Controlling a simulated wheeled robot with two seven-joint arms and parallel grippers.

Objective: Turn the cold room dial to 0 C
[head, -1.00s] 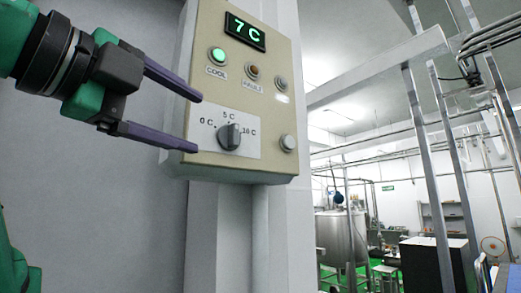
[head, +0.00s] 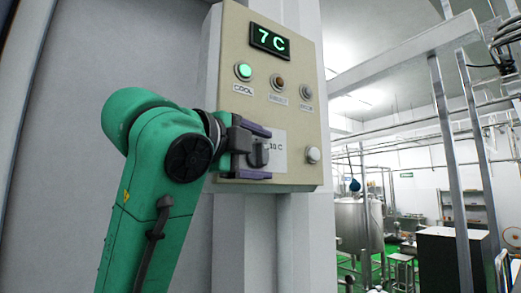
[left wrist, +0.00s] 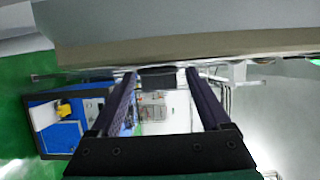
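The cold room dial (head: 259,155) is a dark grey knob on a white scale plate on a beige control box (head: 226,88). The 10 C mark shows, while the 0 C and 5 C marks are hidden behind my gripper. The green display (head: 269,40) reads 7 C. My left gripper (head: 267,152) is at the plate, one purple finger above the knob and one below it. In the left wrist view the knob (left wrist: 158,78) sits between the fingertips with a gap on each side, so the gripper is open. My right gripper is out of view.
The COOL lamp (head: 243,71) glows green, with two unlit round fittings beside it. A pale button (head: 313,154) sits right of the dial. A grey wall (head: 110,60) is on the left. A steel tank (head: 355,222) and pipe frames stand back right.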

